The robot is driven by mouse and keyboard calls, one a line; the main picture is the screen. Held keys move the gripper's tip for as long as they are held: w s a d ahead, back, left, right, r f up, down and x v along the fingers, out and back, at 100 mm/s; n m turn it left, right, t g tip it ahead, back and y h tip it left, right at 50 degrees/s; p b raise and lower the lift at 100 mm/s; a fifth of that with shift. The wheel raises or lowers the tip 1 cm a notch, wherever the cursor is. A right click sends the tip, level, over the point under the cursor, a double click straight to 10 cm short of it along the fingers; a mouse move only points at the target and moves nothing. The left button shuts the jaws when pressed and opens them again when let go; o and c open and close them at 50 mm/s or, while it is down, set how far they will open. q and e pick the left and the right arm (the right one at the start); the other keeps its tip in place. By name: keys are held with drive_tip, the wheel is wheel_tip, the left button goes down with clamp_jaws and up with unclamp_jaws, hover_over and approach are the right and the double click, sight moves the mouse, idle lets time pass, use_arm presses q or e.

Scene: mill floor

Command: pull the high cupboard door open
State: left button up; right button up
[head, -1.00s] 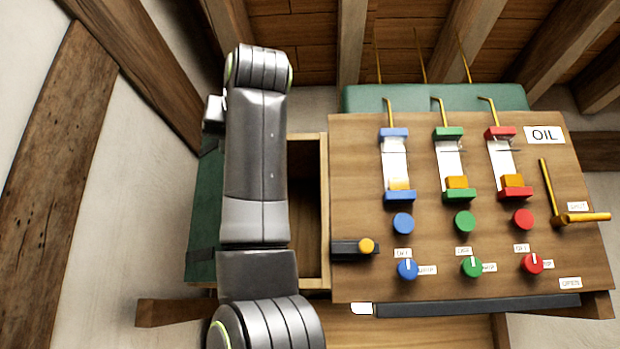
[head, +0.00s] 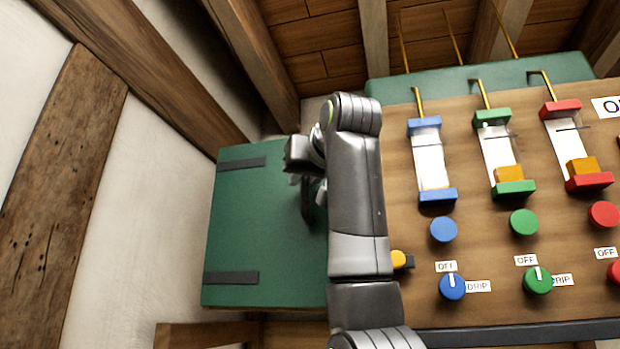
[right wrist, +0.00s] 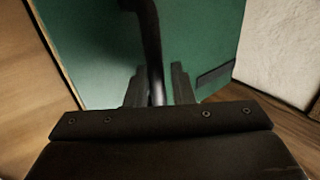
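The high cupboard door (head: 240,220) is a green panel with two dark straps near its left edge. It stands left of the wooden control panel. My right gripper (head: 306,180) is at the door's dark upright handle (head: 307,205). In the right wrist view, the fingers (right wrist: 158,88) lie close on both sides of the handle bar (right wrist: 153,45) and look shut on it, with the green door (right wrist: 95,50) behind. My right arm hides the door's right edge in the head view, so how far it stands open cannot be told there. My left gripper is out of view.
The wooden control panel (head: 475,235) with blue, green and red knobs stands close to the right of my arm. A yellow knob (head: 399,259) sits at its left edge. A pale wall (head: 150,190) with timber beams lies left of the door.

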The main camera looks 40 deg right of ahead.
drive_tip(key=shift+a, duration=0.15)
drive_tip(key=shift+s, duration=0.1)
drive_tip(key=b+v, duration=0.6)
drive_tip(key=v, duration=1.4)
drive_tip(key=shift+a, duration=0.25)
idle(0.9)
drive_tip(key=shift+r, duration=0.15)
idle(0.4)
drive_tip(key=shift+w, duration=0.2)
